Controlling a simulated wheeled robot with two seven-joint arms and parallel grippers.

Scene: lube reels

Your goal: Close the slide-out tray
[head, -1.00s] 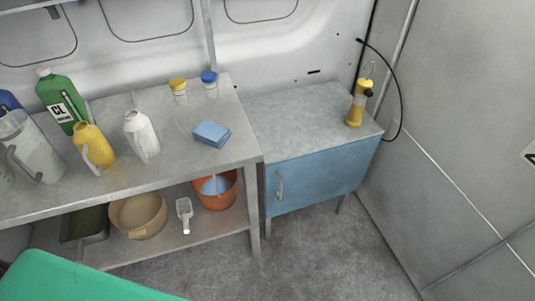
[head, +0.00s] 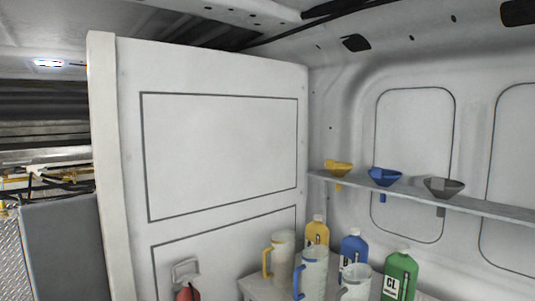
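No slide-out tray can be made out in the head view. Neither of my grippers is in view. The view shows a white panelled partition wall (head: 220,140), with a bench top (head: 258,287) at the lower right bearing jugs and bottles.
A wall shelf (head: 480,206) carries a yellow funnel (head: 338,168), a blue funnel (head: 384,177) and a grey funnel (head: 443,188). A green bottle (head: 400,275) stands on the bench. A red object (head: 188,293) hangs low on the partition. A grey panel (head: 65,245) is at the left.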

